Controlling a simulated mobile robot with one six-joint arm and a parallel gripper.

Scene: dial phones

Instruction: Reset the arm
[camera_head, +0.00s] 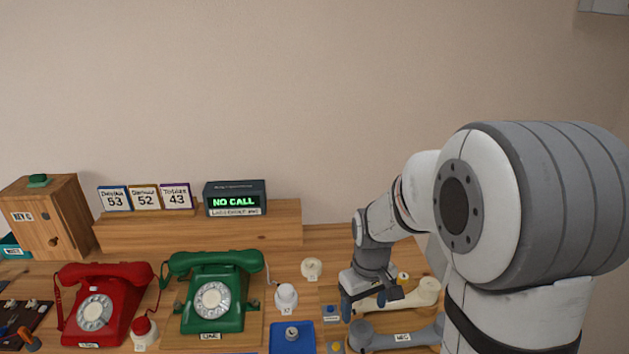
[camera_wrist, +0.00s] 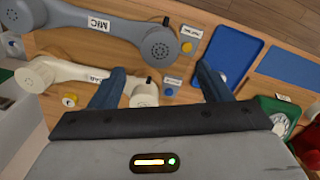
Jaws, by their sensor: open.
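My gripper (camera_head: 364,302) hangs from my arm over the right part of the wooden desk, pointing down. In the wrist view my gripper (camera_wrist: 160,88) shows two blue fingers spread apart with nothing held between them. Below and beside it lie a cream handset (camera_head: 410,301) and a grey handset labelled MIC (camera_head: 395,336). Both handsets also show in the wrist view, the grey one (camera_wrist: 120,35) above the cream one (camera_wrist: 70,75). Part of the cream handset is hidden behind a finger.
A red dial phone (camera_head: 112,300) and a green dial phone (camera_head: 213,295) stand to the left. A blue tray (camera_head: 281,346) sits left of my gripper. A shelf (camera_head: 250,232) at the back carries number cards (camera_head: 145,198) and a display reading NO CALL (camera_head: 235,200). A wooden cabinet (camera_head: 45,220) stands far left.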

